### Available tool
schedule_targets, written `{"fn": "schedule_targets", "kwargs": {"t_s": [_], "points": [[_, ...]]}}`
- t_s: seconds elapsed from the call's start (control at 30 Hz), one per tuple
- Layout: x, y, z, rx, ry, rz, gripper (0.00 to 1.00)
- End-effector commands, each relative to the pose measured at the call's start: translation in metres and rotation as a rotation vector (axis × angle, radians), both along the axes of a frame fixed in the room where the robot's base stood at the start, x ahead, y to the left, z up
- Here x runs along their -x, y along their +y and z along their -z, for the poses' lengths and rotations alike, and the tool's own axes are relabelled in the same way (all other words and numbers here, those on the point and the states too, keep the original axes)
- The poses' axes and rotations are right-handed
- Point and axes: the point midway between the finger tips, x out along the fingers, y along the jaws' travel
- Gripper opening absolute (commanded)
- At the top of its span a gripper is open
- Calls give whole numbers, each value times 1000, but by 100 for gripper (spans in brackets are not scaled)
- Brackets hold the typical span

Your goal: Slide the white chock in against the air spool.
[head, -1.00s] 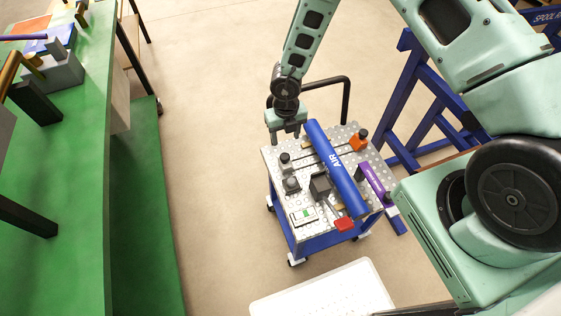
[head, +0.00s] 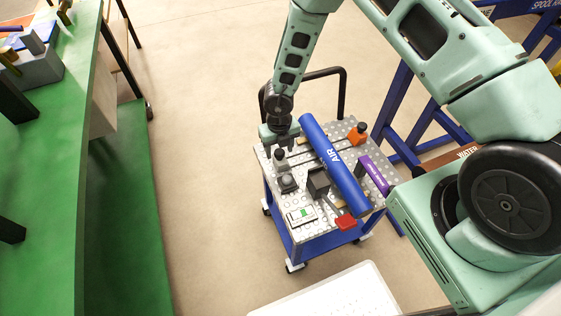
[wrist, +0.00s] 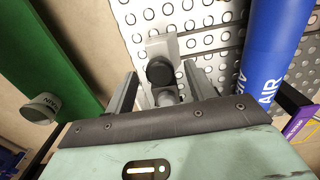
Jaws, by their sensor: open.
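The blue air spool (head: 333,163), lettered AIR, lies across the perforated top of the cart; it also shows at the right in the wrist view (wrist: 272,50). A pale chock with a black knob, seemingly the white chock (head: 281,165), stands on the plate left of the spool, apart from it. In the wrist view the pale chock (wrist: 158,47) shows just beyond and between my fingers. My gripper (head: 279,147) is open above this chock, its fingers (wrist: 158,93) on either side of the knob's line. Whether they reach down beside the knob is unclear.
An orange chock (head: 357,134) stands on the spool's far side. A grey block (head: 287,183), a dark block (head: 318,182), a red piece (head: 345,222) and a purple piece (head: 374,174) crowd the cart top (head: 325,217). A black handle (head: 343,95) rises behind.

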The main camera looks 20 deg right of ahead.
Motion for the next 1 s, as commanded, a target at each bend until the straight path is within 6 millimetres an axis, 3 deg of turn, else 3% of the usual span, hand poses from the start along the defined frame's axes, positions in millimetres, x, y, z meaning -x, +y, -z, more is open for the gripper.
{"fn": "schedule_targets", "kwargs": {"t_s": [0.1, 0.23, 0.47, 1.0], "points": [[0, 0, 0, 0, 0, 0, 55], [0, 0, 0, 0, 0, 0, 24], [0, -2, -1, 0, 0, 0, 24], [0, -38, -1, 2, 1, 1, 24]]}}
